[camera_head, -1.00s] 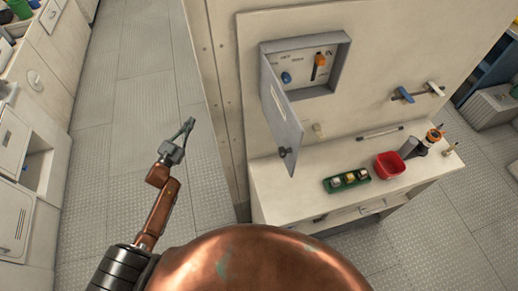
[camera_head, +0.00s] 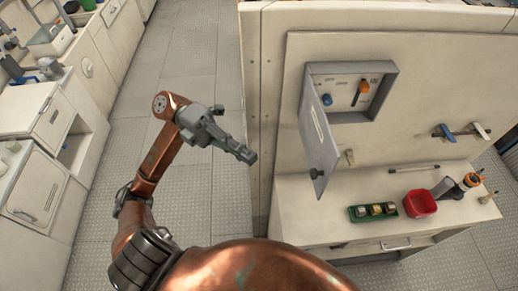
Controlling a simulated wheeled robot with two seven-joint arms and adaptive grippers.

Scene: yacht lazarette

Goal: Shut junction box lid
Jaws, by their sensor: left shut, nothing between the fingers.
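The junction box (camera_head: 390,97) is a grey box on the cream wall panel, with a blue knob and an orange lever inside. Its grey lid (camera_head: 318,135) hangs open on the left side and sticks out from the wall. A dark knob sits at the lid's lower corner. My left gripper (camera_head: 249,156) is shut and empty. It appears left of the lid, with a gap between them in the picture. My right gripper is not in view.
Below the box, a counter (camera_head: 325,228) holds a green tray (camera_head: 357,216) with small items, a red bin (camera_head: 420,203) and several cylinders. Blue and white handles (camera_head: 460,132) stick out of the wall at right. Floor is open behind my left arm.

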